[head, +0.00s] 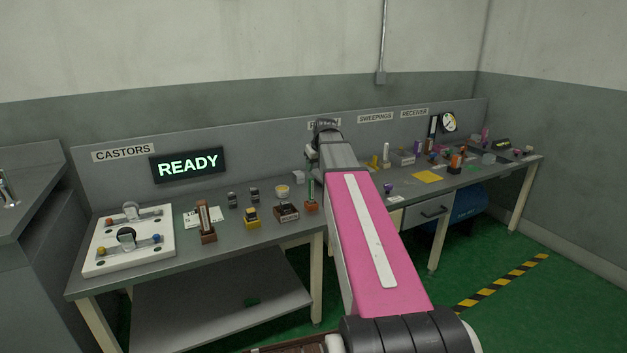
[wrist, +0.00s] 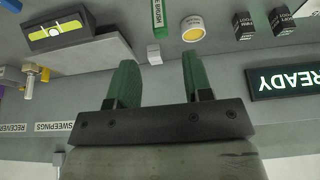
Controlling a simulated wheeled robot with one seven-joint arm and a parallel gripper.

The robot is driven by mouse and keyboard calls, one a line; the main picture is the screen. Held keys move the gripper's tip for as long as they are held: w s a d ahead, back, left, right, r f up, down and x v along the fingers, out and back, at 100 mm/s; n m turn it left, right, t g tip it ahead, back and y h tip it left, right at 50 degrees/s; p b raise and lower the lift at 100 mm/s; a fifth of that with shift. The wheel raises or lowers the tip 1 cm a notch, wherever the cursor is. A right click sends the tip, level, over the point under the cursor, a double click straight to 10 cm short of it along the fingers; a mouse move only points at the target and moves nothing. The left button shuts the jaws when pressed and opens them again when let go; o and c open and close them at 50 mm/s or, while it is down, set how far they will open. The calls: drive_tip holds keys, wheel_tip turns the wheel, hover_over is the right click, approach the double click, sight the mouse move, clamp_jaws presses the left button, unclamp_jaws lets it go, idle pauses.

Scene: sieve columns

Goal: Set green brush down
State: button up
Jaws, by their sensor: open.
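The green brush (wrist: 159,17) shows in the wrist view at the top edge, with lettering ending in "BRUSH" along it; the rest of it is cut off. In the head view a slim green upright piece (head: 311,188) over a red-brown base stands on the bench just left of my arm; it looks like the same brush. My gripper (wrist: 159,60) is open, with green fingers and nothing between them. The brush lies beyond the fingertips, in line with the gap, apparently apart from them.
A small white block (wrist: 154,54), a yellow-topped tub (wrist: 193,28) and black boxes (wrist: 243,25) are close by. A READY sign (head: 187,165) stands behind the bench. A white board (head: 129,238) sits at left. The right bench is crowded around a yellow square (head: 427,176).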

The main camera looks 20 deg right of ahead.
drive_tip(key=s+a+f+m+g, duration=0.1)
drive_tip(key=s+a+f, duration=0.4)
drive_tip(key=s+f, duration=0.8)
drive_tip(key=s+a+f+m+g, duration=0.1)
drive_tip(key=s+a+f+g, duration=0.2)
drive_tip(key=s+f, duration=1)
wheel_tip(320, 180, down, 2)
drive_tip(key=a, duration=0.2)
drive_tip(key=shift+a+f+g+h, duration=0.2)
drive_tip(key=shift+a+g+h, duration=0.1)
drive_tip(key=shift+a+h, duration=0.1)
drive_tip(key=shift+c, duration=0.4)
drive_tip(key=shift+w, duration=0.1)
